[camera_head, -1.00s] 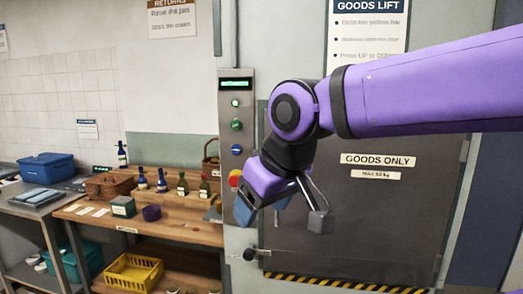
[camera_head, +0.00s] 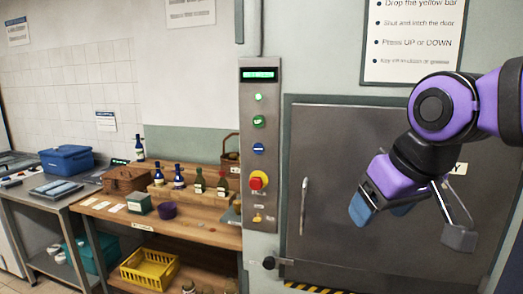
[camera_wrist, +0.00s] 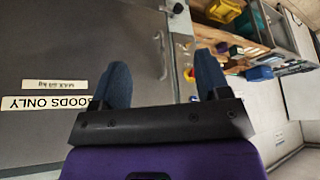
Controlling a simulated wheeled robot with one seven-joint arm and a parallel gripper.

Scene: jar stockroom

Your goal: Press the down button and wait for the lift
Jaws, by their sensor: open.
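The lift's control panel (camera_head: 258,150) is a grey upright strip on the wall, left of the lift door. It has a lit green display (camera_head: 259,74), a small green lamp (camera_head: 258,97), a green button marked UP (camera_head: 259,121) and a blue button (camera_head: 258,148) below it. The blue button's mark is too small to read. The grey lift door (camera_head: 345,190) is shut, with an upright handle (camera_head: 304,206). My gripper (camera_head: 410,222) is open and empty in front of the door, right of the panel and lower than the blue button. In the wrist view its blue fingers (camera_wrist: 160,65) are apart.
A red stop knob (camera_head: 256,182) on yellow sits below the blue button. A dark knob (camera_head: 269,263) juts out near the door's lower left. A wooden bench (camera_head: 205,231) with bottles, baskets and a yellow crate (camera_head: 150,270) stands left of the panel.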

